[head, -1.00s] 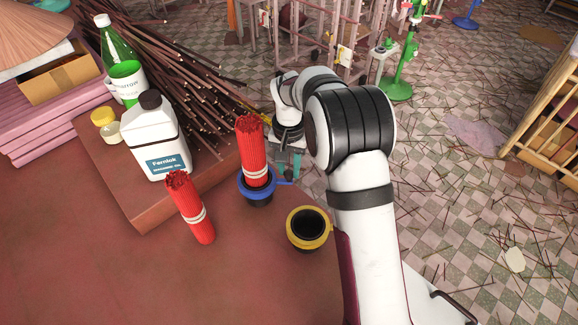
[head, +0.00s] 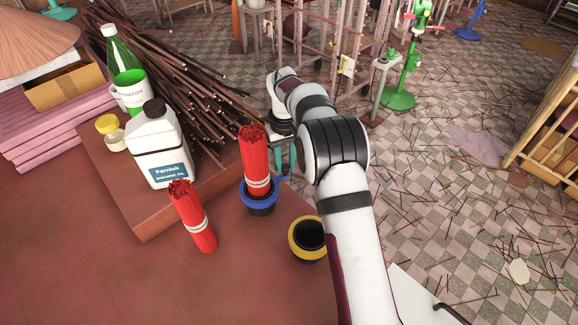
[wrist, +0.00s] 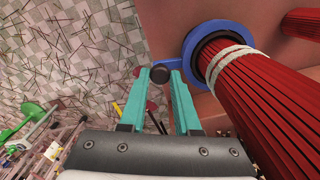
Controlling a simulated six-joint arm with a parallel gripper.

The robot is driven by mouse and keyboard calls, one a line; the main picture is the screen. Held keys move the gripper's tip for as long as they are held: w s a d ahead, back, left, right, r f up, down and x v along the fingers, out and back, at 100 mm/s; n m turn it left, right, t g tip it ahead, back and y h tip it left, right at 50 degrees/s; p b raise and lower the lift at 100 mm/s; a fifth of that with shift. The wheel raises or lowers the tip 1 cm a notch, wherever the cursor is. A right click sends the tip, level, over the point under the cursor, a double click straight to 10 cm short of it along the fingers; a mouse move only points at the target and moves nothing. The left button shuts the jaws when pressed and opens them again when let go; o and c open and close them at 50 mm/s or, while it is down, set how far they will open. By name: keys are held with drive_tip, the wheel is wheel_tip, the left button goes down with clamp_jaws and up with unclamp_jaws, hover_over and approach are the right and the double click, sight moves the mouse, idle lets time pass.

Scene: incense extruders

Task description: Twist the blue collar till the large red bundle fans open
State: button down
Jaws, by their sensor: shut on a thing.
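The large red bundle (head: 255,160) stands upright in the blue collar (head: 260,199) near the table's far edge. Its sticks are close together, with pale bands near its lower end. In the wrist view, the bundle (wrist: 262,100) rises through the collar (wrist: 192,50), whose short blue arm reaches left to a dark round knob. My gripper (wrist: 160,76) has its teal fingers shut on that knob, beside the bundle and apart from it. In the head view my gripper (head: 288,156) is partly hidden behind the bundle and my arm, and the knob is hidden.
A yellow-ringed black holder (head: 306,238) is empty, close to my arm. A white bottle (head: 158,150), a green bottle (head: 121,52) and loose sticks (head: 175,75) crowd the left. The front table is clear.

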drive_tip(key=w+a+n, duration=0.3)
drive_tip(key=a+n, duration=0.2)
drive_tip(key=n, duration=0.4)
drive_tip(key=shift+a, duration=0.3)
drive_tip(key=shift+a+n, duration=0.1)
drive_tip(key=shift+n, duration=0.2)
drive_tip(key=c, duration=0.6)
unclamp_jaws()
drive_tip(key=shift+r, duration=0.1)
